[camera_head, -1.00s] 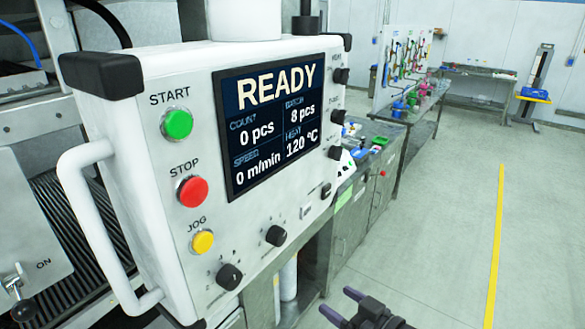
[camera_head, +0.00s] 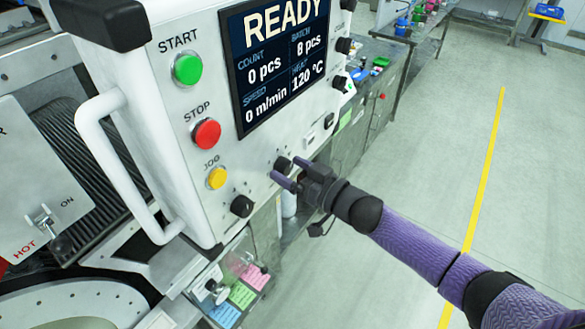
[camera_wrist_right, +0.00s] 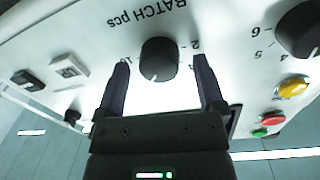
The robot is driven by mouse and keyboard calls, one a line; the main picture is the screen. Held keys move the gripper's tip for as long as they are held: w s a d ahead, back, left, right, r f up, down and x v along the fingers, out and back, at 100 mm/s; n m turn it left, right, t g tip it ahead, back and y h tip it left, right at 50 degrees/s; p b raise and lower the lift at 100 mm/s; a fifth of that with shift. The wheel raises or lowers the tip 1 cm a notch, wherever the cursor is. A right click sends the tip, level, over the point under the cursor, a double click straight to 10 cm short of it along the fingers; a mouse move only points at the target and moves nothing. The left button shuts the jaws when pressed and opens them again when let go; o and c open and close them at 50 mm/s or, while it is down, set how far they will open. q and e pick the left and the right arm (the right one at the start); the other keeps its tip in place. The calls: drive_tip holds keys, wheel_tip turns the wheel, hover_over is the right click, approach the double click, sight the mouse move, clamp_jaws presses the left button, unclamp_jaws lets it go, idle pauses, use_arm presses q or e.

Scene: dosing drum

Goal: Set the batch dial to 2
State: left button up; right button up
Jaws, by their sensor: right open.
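The batch dial (camera_wrist_right: 158,60) is a round black knob under the printed words "BATCH pcs", which appear upside down in the right wrist view. Its white mark points toward the bottom of that view, away from the 2. In the head view the dial (camera_head: 283,164) is partly behind my gripper. The display (camera_head: 280,65) reads READY, batch 8 pcs. My right gripper (camera_head: 286,170) is open in front of the dial. In the right wrist view its fingers (camera_wrist_right: 160,75) stand on either side of the knob, with visible gaps. My left gripper is not in view.
Another black knob (camera_head: 242,206) sits left of the batch dial. The yellow jog (camera_head: 217,178), red stop (camera_head: 206,133) and green start (camera_head: 188,69) buttons are above it. A small switch (camera_head: 329,121) is to the right. A white handle (camera_head: 95,150) juts out at left.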

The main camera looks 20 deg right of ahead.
clamp_jaws()
